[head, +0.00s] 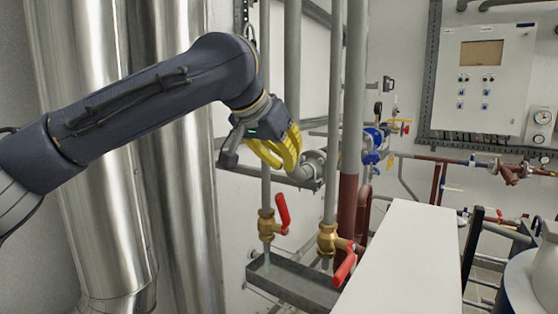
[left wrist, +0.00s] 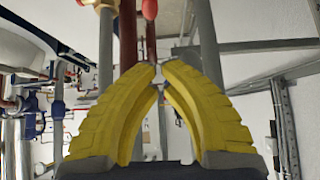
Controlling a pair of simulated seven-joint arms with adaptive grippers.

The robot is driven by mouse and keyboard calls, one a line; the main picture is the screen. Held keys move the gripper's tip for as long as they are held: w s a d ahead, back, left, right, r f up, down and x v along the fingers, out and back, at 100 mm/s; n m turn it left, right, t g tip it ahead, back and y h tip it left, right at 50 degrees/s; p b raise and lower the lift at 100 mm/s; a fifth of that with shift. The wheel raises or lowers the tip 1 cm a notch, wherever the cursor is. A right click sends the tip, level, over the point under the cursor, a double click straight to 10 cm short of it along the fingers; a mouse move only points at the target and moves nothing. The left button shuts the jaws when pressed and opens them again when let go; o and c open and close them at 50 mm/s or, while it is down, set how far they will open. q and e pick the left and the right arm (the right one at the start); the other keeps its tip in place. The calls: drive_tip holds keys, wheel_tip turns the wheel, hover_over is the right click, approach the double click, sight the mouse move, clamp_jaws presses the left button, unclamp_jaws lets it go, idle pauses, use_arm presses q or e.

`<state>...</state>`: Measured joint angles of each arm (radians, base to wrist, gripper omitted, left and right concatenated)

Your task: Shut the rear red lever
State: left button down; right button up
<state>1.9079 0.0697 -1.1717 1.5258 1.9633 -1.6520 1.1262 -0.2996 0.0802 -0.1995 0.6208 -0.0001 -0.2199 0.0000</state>
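In the head view, two brass valves with red levers sit on upright grey pipes. The rear red lever (head: 283,213) appears to be the left one, on the brass valve (head: 267,225); it leans slightly from upright. The other red lever (head: 345,268) points down and left from the nearer brass valve (head: 330,238). My left gripper (head: 285,152) has yellow fingers and hangs above the rear lever, apart from it. In the left wrist view, its fingertips (left wrist: 160,70) almost meet, with nothing held. A red lever end (left wrist: 149,8) shows at the top edge. My right gripper is not seen.
A grey tray (head: 292,283) lies under the valves. Upright pipes and a dark red pipe (head: 347,205) stand close to the gripper. A white box-like surface (head: 400,260) is at right front. Large shiny metal cylinders (head: 175,200) stand at left. A control panel (head: 483,80) hangs behind.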

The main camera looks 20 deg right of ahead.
sight(283, 216)
use_arm(q)
drive_tip(key=shift+w+d+f, duration=0.15)
drive_tip(key=shift+d+f, duration=0.05)
drive_tip(key=shift+f, duration=1)
drive_tip(key=shift+w+d+f, duration=0.15)
drive_tip(key=shift+f, duration=1)
drive_tip(key=shift+w+d+f, duration=0.15)
drive_tip(key=shift+d+f, duration=0.05)
drive_tip(key=shift+f, duration=1)
